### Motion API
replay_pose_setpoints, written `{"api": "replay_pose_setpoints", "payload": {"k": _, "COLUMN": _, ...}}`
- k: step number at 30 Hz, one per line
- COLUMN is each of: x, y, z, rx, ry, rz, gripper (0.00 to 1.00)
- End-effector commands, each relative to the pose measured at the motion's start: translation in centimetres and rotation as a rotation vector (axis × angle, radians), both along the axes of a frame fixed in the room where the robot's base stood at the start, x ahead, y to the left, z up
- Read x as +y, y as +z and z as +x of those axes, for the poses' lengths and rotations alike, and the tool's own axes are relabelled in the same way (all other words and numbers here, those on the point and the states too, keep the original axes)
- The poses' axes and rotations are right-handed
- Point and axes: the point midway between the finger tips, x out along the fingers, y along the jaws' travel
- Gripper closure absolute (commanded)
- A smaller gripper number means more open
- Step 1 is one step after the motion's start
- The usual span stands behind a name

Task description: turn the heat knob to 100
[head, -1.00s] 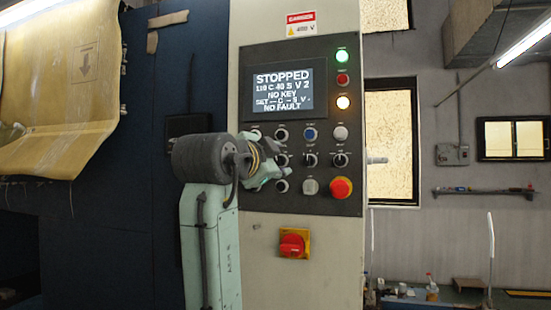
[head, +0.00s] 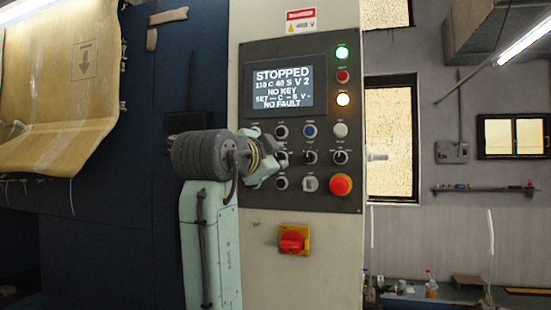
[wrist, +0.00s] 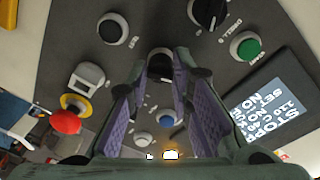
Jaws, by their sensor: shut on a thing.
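The control panel (head: 325,190) carries rows of small knobs and buttons. My gripper (head: 276,160) is at its left column in the head view, with the fingers pointing at the panel. In the wrist view the two purple-padded fingers close on a dark round knob (wrist: 160,63). Its pointer is mostly hidden between the fingertips, and its label cannot be read, so I cannot confirm from the lettering that it is the heat knob. The display (head: 283,88) reads STOPPED, apparently 110 C, 40 S, V 2, NO KEY, with dashes on the SET line and NO FAULT.
A red emergency button (head: 340,185) sits at the panel's lower right; it also shows in the wrist view (wrist: 66,122). A red switch on a yellow plate (head: 292,239) is below. Other knobs stand close around the gripped one. Tan cloth (head: 60,85) hangs at the left.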

Motion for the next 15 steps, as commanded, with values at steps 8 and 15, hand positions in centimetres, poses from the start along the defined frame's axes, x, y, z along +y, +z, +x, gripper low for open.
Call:
{"api": "replay_pose_setpoints", "payload": {"k": 8, "x": 0.04, "y": 0.06, "z": -0.02, "rx": 0.029, "ry": 0.000, "rz": -0.098, "gripper": 1.00}}
{"api": "replay_pose_setpoints", "payload": {"k": 15, "x": 0.03, "y": 0.04, "z": -0.03, "rx": 0.086, "ry": 0.000, "rz": -0.274, "gripper": 1.00}}
